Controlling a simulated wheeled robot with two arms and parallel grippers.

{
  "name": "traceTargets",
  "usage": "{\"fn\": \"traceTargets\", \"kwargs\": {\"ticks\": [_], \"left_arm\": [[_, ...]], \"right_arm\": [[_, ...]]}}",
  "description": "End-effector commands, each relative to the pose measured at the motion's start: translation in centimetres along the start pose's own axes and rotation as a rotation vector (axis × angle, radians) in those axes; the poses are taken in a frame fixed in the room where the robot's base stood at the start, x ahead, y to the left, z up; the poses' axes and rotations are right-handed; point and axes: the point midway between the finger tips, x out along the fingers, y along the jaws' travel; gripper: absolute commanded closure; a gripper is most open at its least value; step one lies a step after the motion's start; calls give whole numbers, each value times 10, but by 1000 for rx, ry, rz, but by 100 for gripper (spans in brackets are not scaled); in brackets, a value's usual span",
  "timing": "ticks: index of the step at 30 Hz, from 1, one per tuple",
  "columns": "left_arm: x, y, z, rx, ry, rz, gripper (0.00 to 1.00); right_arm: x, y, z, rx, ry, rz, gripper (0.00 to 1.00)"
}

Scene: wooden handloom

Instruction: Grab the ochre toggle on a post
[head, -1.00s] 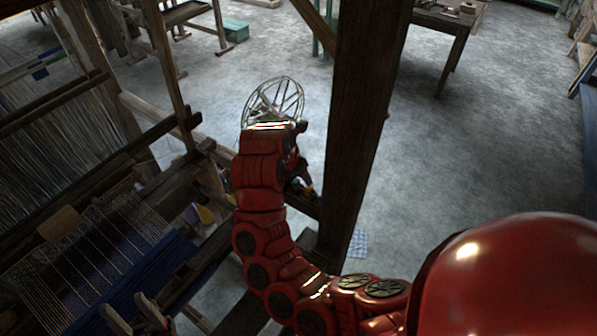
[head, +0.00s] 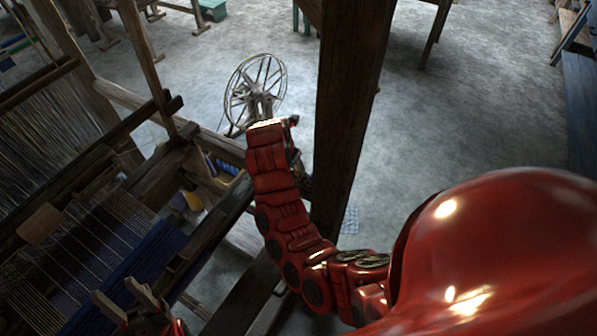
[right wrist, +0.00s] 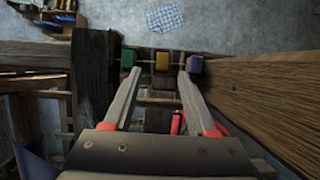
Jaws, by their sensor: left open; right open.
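In the right wrist view, an ochre toggle (right wrist: 162,61) is the middle one of a row of three small blocks. A green toggle (right wrist: 128,58) is on its left and a purple toggle (right wrist: 195,64) on its right. My right gripper (right wrist: 159,80) is open and empty, its two fingers pointing toward the row. The ochre toggle shows between and beyond the fingertips, with no visible contact. In the head view, my right arm hides most of that gripper, and I cannot make out the toggles. My left gripper (head: 124,292) is open at the lower left, over the loom.
A thick dark post (head: 350,110) stands beside my right arm. The loom with blue cloth (head: 110,265) fills the left. A spoked wheel (head: 255,85) stands behind my right arm. In the right wrist view, wooden beams (right wrist: 262,90) flank the gripper. Floor on the right is open.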

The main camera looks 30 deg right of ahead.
Motion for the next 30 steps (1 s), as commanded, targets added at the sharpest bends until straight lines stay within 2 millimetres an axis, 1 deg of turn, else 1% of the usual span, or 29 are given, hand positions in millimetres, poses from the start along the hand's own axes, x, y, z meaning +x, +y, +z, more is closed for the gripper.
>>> {"fn": "traceTargets", "kwargs": {"ticks": [5, 10, 15, 19, 25, 26, 30], "left_arm": [[10, 0, -2, 0, -1, 0, 50], [28, -1, -5, 0, 0, 0, 50], [32, -2, -5, 0, -1, 0, 50], [32, -2, -5, 0, -1, 0, 50], [32, -2, -5, 0, -1, 0, 50], [32, -2, -5, 0, -1, 0, 50], [32, -2, -5, 0, -1, 0, 50]], "right_arm": [[8, -2, 2, 0, 0, -3, 43], [29, -6, 3, -1, 4, -5, 43], [48, -4, 2, -1, 1, -3, 43], [54, -3, 2, 0, -3, 2, 43], [54, -3, 2, 1, -3, 2, 43], [54, -3, 2, 0, -3, 2, 46], [54, -3, 2, 0, -3, 2, 71]]}}
